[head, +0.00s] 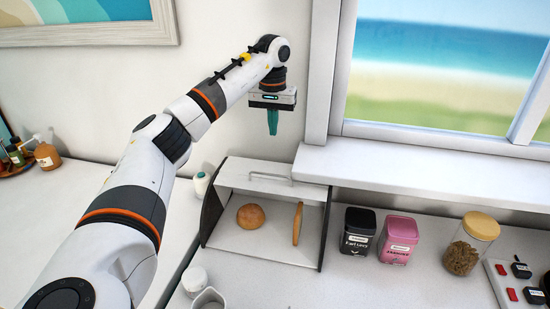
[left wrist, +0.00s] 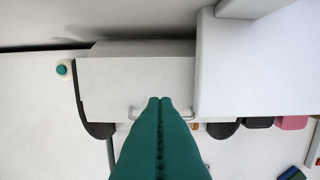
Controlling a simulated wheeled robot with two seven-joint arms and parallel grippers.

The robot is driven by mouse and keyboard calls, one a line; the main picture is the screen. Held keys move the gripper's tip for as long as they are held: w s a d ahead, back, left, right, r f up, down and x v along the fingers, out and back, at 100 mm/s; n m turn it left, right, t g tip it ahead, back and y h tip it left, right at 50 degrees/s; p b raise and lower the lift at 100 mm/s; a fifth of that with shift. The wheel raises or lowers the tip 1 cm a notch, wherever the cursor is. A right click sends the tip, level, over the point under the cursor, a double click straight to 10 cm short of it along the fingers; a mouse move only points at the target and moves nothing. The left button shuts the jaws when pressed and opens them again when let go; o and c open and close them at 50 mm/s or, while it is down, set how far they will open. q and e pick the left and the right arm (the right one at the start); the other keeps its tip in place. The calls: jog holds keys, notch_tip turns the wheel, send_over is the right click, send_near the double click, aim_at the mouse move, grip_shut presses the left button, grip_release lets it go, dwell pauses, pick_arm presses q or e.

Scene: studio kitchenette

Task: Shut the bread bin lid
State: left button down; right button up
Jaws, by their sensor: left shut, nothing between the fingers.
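The bread bin (head: 312,232) stands on the counter below the window sill, with dark sides and a pale lid (head: 262,181) that is raised, so the front is open. A bar handle (head: 264,178) runs along the lid. A round bun (head: 251,216) and an upright slice of bread (head: 297,223) are inside. My left gripper (head: 272,122) is shut and empty, pointing down above the bin, apart from it. In the left wrist view its teal fingers (left wrist: 160,102) overlap the handle, with the bin's pale top (left wrist: 135,80) beyond them. My right gripper is not in view.
The window sill (head: 430,176) juts out right of the bin. A black tin (head: 357,231), a pink tin (head: 398,239) and a glass jar (head: 470,244) stand to the right. A small white container (head: 195,279) is in front, and a white bottle (head: 201,184) is left of the bin.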

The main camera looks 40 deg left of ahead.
pick_arm(q)
jog(key=p, duration=0.3)
send_over(270, 181)
jog(key=w+a, duration=0.2)
jog(key=w, duration=0.1)
notch_tip(270, 181, down, 8)
jog(key=shift+d+f, duration=0.1)
jog(key=shift+f, duration=0.1)
jog(key=s, duration=0.1)
jog(key=s+d, duration=0.1)
jog(key=p, duration=0.1)
jog(key=shift+s+d+f, duration=0.25)
jog(key=shift+s+f, duration=0.1)
jog(key=shift+s, duration=0.05)
jog(key=shift+s+d+f, duration=0.1)
jog(key=shift+f, duration=0.1)
